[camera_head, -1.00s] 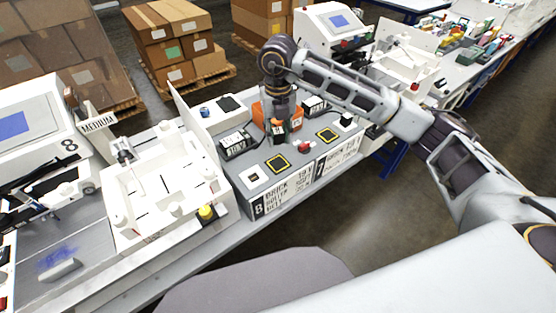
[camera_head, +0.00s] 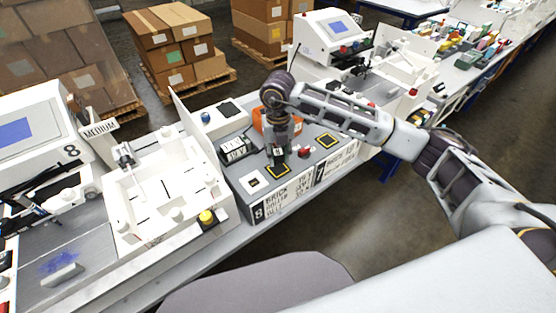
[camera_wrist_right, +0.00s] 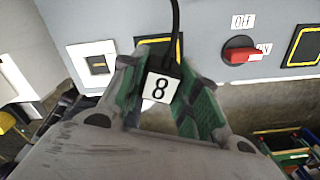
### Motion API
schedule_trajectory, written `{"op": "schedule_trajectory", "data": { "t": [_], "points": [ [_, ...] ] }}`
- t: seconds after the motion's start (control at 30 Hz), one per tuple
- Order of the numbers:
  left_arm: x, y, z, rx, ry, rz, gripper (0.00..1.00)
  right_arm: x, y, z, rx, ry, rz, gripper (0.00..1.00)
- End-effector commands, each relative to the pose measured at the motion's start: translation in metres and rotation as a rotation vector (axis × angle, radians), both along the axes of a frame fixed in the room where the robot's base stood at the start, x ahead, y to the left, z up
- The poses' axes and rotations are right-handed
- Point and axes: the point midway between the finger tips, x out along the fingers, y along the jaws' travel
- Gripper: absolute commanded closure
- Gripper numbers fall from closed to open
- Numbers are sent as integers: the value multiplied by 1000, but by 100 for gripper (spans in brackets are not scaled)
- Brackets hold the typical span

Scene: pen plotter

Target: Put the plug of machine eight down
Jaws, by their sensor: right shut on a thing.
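My right gripper (camera_head: 279,160) is over the grey power panel (camera_head: 243,170). In the wrist view its green-padded fingers (camera_wrist_right: 163,98) are shut on the plug with a white tag marked 8 (camera_wrist_right: 160,88). A black cable (camera_wrist_right: 175,22) runs up from the plug. Behind the plug is a yellow-outlined black square (camera_wrist_right: 146,42), partly hidden; it also shows under the gripper in the head view (camera_head: 271,174). I cannot tell whether the plug touches the panel. A white socket (camera_wrist_right: 96,63) lies to the left, empty. My left gripper is not in view.
A red switch (camera_wrist_right: 241,54) marked Off and ON stands right of the plug. A second yellow-outlined square (camera_head: 327,140) lies farther right. Black boxes and an orange bin (camera_head: 262,122) stand behind. The white machine with an 8 (camera_head: 150,190) stands left.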

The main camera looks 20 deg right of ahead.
Motion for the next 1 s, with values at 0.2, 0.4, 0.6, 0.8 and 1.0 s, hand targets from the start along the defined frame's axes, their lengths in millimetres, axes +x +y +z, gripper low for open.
{"op": "schedule_trajectory", "data": {
  "t": [0.2,0.4,0.6,0.8,1.0],
  "points": [
    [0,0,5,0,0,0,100,-1,0,-22,-1,2,0,100],
    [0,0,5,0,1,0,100,0,0,-31,0,-1,0,100],
    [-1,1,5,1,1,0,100,0,0,-31,0,-1,0,100],
    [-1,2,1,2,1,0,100,0,0,-35,0,-1,0,100],
    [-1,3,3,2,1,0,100,0,0,-34,0,0,0,47]
  ]
}}
